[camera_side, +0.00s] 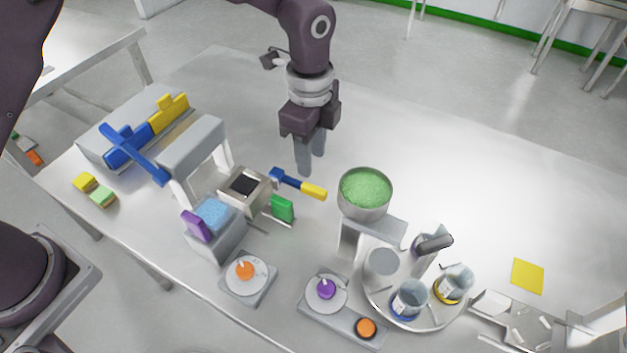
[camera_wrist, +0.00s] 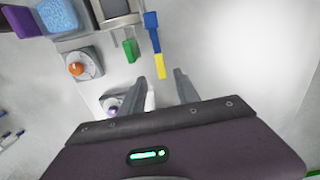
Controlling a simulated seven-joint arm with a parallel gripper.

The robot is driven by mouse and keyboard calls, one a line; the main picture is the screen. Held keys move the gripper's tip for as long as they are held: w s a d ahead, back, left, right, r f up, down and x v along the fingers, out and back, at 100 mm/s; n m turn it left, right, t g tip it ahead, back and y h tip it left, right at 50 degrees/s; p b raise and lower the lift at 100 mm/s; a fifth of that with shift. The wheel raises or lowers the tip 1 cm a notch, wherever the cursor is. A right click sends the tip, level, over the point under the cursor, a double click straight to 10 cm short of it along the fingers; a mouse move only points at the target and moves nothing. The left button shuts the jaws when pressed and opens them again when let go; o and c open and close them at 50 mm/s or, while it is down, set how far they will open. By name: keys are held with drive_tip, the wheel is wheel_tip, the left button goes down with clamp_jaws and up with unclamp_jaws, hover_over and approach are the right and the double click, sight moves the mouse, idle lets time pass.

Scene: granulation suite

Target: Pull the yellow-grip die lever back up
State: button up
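The die lever has a blue arm and a yellow grip (camera_side: 313,192). It sticks out to the right from the grey die block (camera_side: 245,187), which has a dark square opening on top, and it tilts slightly down toward the grip. In the wrist view the yellow grip (camera_wrist: 160,66) points toward the gap between my fingers. My gripper (camera_side: 310,166) hangs behind the lever in the side view, fingers pointing down. The wrist view shows my gripper (camera_wrist: 160,76) open and empty, its fingertips apart near the grip's end; no contact is visible.
A green tab (camera_side: 282,208) sits beside the die block. A bowl of green granules (camera_side: 365,192) stands right of the lever. Orange (camera_side: 245,271) and purple (camera_side: 326,288) knobs sit in front. A blue-handled press (camera_side: 135,147) is at left. The table behind my gripper is clear.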

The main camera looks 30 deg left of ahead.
sight(314, 187)
drive_tip(key=f, duration=0.8)
drive_tip(key=shift+d+f, duration=0.1)
drive_tip(key=shift+d, duration=0.1)
clamp_jaws()
drive_tip(key=shift+w, duration=0.1)
idle(0.9)
